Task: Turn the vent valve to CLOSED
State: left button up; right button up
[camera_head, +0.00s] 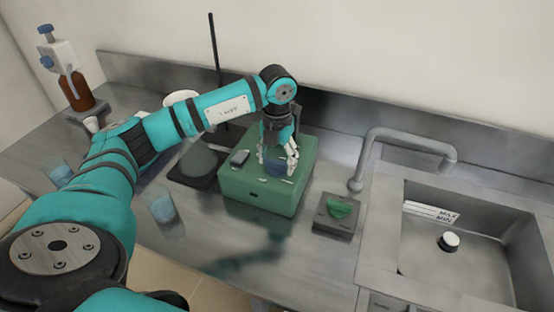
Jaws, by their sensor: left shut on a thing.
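A green box (258,202) stands on the steel counter, with a dark blue knob-like part (277,169) and a small dark part (240,157) on its top. My left gripper (278,164) reaches down from above and is shut on the blue part, which its fingers partly hide. A low grey block (335,222) with a green handle (339,207) on top sits to the right of the box, apart from it. No OPEN or CLOSED marking is readable, so I cannot tell the valve's setting. My right gripper is out of view.
A sink (455,275) with a grey faucet (400,135) is at the right. A brown bottle (75,92) stands far left; clear beakers (162,208) are on the left counter. The counter's front middle is free.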

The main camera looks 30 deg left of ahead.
aim_at(277, 161)
pick_arm(q)
jog(key=shift+r, duration=0.1)
dwell(0.3)
jog(key=o, duration=1.2)
notch_tip(277, 161, up, 12)
dwell(0.5)
